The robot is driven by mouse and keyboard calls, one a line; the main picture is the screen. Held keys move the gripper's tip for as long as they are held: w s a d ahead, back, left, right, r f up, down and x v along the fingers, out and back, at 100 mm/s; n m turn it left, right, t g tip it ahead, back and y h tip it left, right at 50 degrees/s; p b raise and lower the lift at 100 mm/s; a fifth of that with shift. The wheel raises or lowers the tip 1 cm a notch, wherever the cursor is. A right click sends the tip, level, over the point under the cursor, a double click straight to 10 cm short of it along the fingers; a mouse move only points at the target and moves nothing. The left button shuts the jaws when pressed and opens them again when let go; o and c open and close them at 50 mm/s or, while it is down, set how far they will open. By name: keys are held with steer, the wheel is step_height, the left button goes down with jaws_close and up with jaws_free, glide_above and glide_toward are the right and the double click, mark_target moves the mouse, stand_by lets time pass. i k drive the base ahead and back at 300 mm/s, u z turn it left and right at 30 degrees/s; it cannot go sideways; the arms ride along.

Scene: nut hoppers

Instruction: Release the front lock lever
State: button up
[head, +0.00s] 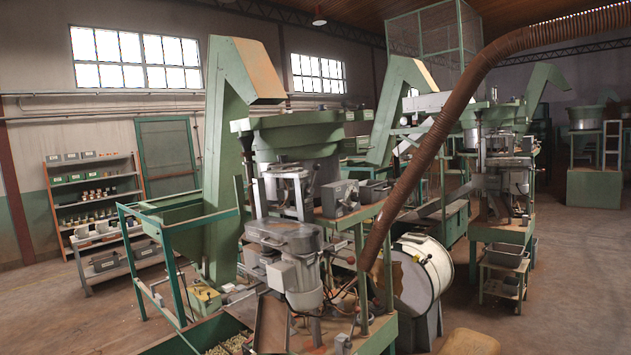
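I cannot make out the front lock lever in the head view; any lever is too small to tell or hidden among the machine parts. The nearest nut machine (290,145) stands in the middle, with a green bowl on top and a grey round housing (284,238) lower down at its front. A grey box (341,198) with small knobs sits on its right side. Small dark knobs show near the lower housing, but I cannot tell what they belong to.
A brown hose (440,130) slants across the machine's right side. A white drum (422,274) stands right of it. A green bin (210,338) of small pieces is at the lower left. Shelves (95,190) stand far left. The floor at right (580,280) is clear.

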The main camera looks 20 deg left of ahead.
mark_target(310, 191)
steer(key=u, duration=0.4)
steer(key=i, duration=2.9)
steer(key=u, duration=0.05)
